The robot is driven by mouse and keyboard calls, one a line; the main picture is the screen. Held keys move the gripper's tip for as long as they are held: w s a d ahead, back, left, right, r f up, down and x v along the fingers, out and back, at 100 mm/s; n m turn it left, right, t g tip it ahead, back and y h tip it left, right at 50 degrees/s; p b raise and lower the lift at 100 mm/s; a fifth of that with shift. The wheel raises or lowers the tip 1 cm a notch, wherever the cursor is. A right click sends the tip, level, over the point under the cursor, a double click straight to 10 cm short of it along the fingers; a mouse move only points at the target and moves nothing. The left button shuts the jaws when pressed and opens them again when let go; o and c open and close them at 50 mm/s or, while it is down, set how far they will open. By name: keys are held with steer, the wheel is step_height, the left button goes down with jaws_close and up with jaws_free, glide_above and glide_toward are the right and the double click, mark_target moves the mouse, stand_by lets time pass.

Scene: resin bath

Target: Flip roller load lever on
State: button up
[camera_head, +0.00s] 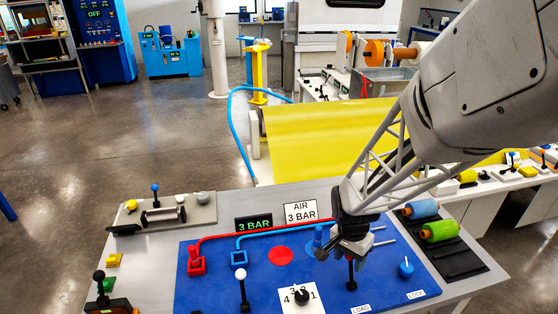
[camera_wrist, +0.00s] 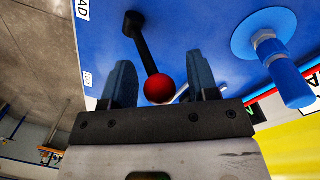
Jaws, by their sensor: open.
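The roller load lever is a black stem (camera_head: 351,273) rising from the blue panel (camera_head: 215,290), just behind the LOAD label (camera_head: 361,308). Its top is hidden by my gripper (camera_head: 344,252) in the head view. In the wrist view the lever ends in a red ball (camera_wrist: 159,89). The ball sits between the two fingers of my gripper (camera_wrist: 161,80), with gaps on both sides. My gripper is open and holds nothing.
A blue knob (camera_head: 406,268) by the LOCK label stands right of the lever. A blue cylindrical fitting (camera_wrist: 290,84) stands near the fingers. A white-knobbed lever (camera_head: 242,286) and a numbered dial (camera_head: 302,297) stand left. Red and blue hoses cross the panel's back.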

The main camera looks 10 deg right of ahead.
steer(key=shift+f, duration=0.35)
jaws_close()
